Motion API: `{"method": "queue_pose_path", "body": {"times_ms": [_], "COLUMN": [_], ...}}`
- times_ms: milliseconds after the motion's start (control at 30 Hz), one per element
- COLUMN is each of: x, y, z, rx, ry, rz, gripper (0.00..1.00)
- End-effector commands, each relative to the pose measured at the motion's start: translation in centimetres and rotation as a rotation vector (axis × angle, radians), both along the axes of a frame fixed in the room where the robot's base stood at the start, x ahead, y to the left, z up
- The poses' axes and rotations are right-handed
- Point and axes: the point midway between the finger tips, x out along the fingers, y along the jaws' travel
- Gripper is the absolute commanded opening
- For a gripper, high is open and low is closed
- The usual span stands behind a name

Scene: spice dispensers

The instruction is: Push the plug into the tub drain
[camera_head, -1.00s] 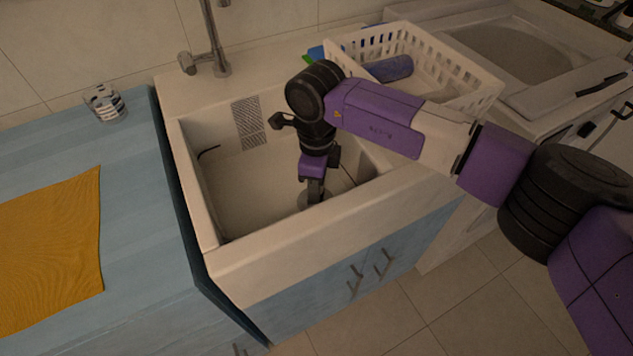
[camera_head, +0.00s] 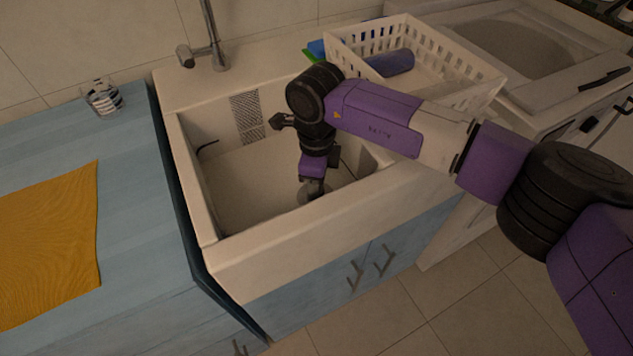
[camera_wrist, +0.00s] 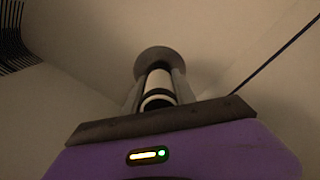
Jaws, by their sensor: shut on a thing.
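My gripper (camera_head: 315,187) reaches down into the white tub (camera_head: 235,195), close to its floor, and points downward. It is shut on the plug, whose pale shaft with dark bands (camera_wrist: 158,85) shows between the fingers in the wrist view. A round, dull disc (camera_wrist: 158,58) shows around the far end of the fingers, close to the tub floor. It also shows beneath the gripper in the head view (camera_head: 308,197). The drain opening itself is hidden, so I cannot tell whether the plug is inside it.
A thin dark cord (camera_wrist: 275,55) runs across the tub beside my gripper. The tub walls surround it, with a grille (camera_head: 247,118) at the back. A faucet (camera_head: 213,45) stands behind. A white basket (camera_head: 470,98) is at right. A blue counter (camera_head: 130,220) with an orange cloth (camera_head: 50,240) is at left.

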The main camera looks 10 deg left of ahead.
Motion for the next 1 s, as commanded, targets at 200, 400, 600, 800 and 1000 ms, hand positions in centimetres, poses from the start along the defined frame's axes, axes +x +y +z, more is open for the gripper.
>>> {"method": "queue_pose_path", "body": {"times_ms": [200,400,600,800,1000], "x": [0.0,0.0,0.0,0.0,0.0], "y": [0.0,0.0,0.0,0.0,0.0], "z": [-0.6,-1.0,-1.5,-1.6,-1.5], "rx": [0.0,0.0,0.001,0.0,0.0], "ry": [0.0,0.0,0.0,0.0,0.0], "rz": [0.0,0.0,0.001,0.0,0.0], "gripper": [0.0,0.0,0.0,0.36,0.57]}}
